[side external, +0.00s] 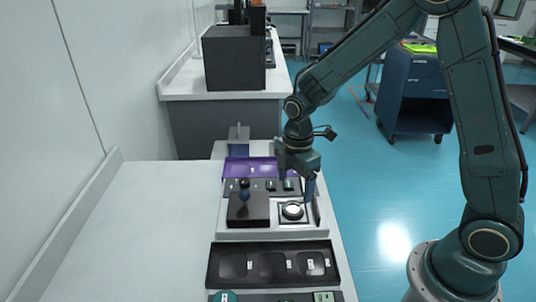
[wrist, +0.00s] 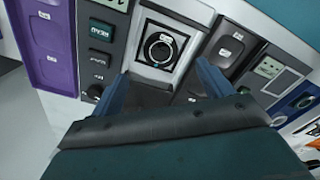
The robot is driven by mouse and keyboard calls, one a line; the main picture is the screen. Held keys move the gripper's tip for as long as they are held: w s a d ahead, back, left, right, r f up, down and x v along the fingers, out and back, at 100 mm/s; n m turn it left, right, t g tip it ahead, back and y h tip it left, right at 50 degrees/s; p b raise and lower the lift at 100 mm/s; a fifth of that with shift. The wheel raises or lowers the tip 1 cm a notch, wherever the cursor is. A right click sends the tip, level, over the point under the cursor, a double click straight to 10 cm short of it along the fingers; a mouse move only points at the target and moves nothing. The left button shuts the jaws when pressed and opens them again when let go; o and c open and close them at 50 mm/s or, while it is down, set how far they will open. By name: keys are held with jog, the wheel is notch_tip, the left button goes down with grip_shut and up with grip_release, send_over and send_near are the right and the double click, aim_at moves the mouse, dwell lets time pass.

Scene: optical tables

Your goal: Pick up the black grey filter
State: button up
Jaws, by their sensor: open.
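A round piece with a black rim and a pale grey centre (side external: 292,210) sits in a square light holder at the right of the work table; it looks like the black grey filter. In the wrist view it shows as a black ring (wrist: 160,49) with a small label inside. My gripper (side external: 297,187) points down close above and behind this piece in the side view. In the wrist view its two blue fingers (wrist: 165,84) stand wide apart with nothing between them, and the ring lies just beyond the gap. The exact height above it is hard to tell.
A dark box with a blue-black knob (side external: 246,207) stands left of the holder. A purple tray (side external: 250,168) lies behind, and a black tray with recesses (side external: 228,266) lies in front. The table's left half (side external: 130,220) is bare.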

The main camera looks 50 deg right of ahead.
aim_at(293, 207)
jog(key=shift+f, duration=1.2)
jog(key=shift+a+f, duration=0.1)
jog(key=shift+f, duration=2.5)
jog(key=c, duration=1.2)
jog(key=shift+o, duration=0.2)
jog(key=shift+r, duration=0.2)
notch_tip(293, 207, up, 20)
jog(key=shift+f, duration=0.15)
